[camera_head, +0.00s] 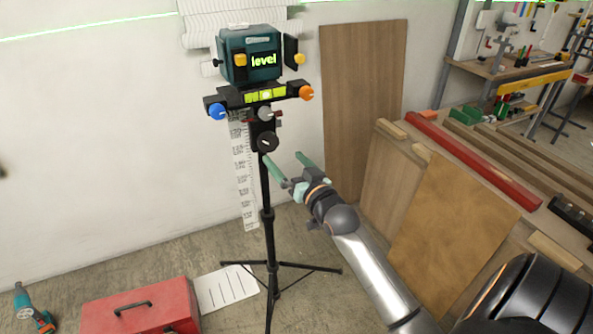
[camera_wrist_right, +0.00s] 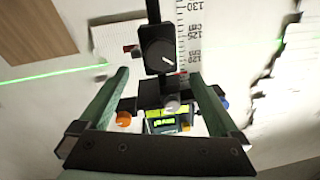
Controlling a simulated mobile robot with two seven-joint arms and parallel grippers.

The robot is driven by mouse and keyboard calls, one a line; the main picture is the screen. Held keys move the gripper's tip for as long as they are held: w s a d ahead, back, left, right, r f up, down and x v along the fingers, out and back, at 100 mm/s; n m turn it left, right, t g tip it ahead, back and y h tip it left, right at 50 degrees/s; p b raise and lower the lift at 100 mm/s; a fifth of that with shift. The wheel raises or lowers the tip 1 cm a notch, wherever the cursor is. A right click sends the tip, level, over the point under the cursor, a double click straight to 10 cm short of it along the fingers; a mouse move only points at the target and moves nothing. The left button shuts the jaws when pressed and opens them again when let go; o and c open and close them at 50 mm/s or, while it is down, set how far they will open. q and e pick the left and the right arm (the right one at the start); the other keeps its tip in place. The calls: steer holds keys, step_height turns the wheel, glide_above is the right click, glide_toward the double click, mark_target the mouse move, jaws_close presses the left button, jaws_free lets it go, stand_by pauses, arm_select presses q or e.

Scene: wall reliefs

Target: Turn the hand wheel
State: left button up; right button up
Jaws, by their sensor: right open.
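The hand wheel, seemingly the dark round knob (camera_head: 267,142), sits on the black tripod (camera_head: 268,220) below a laser level (camera_head: 250,56) with a lit "level" display. In the right wrist view the dark knob (camera_wrist_right: 158,56) faces the camera with a white mark on it. My right gripper (camera_head: 284,157) is open and empty, just below and right of the knob in the head view. In the wrist view its green fingers (camera_wrist_right: 160,76) lie to either side, with the knob beyond the tips; I see no contact. My left gripper is not in view.
A blue knob (camera_head: 217,111), an orange knob (camera_head: 306,93) and a grey knob (camera_head: 265,113) sit above the dark knob. A measuring strip (camera_head: 243,180) hangs behind the tripod. A red toolbox (camera_head: 141,309) stands on the floor; wooden boards (camera_head: 363,90) stand right.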

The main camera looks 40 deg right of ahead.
steer(key=shift+s+a, duration=0.2)
steer(key=shift+s, duration=1)
steer(key=shift+s+a, duration=0.2)
steer(key=shift+s, duration=0.95)
steer(key=shift+f, duration=0.1)
steer(key=s+a+f+n+g+y+p, duration=0.5)
steer(key=s+a+f+n+g+p, duration=0.1)
steer(key=s+a+f, duration=1.4)
steer(key=s+f+g+p, duration=0.1)
steer(key=g, duration=0.1)
steer(key=shift+s+a+f+g+p, duration=0.2)
steer(key=shift+a+g+p, duration=0.1)
steer(key=shift+a+g, duration=0.1)
steer(key=shift+d+r, duration=0.1)
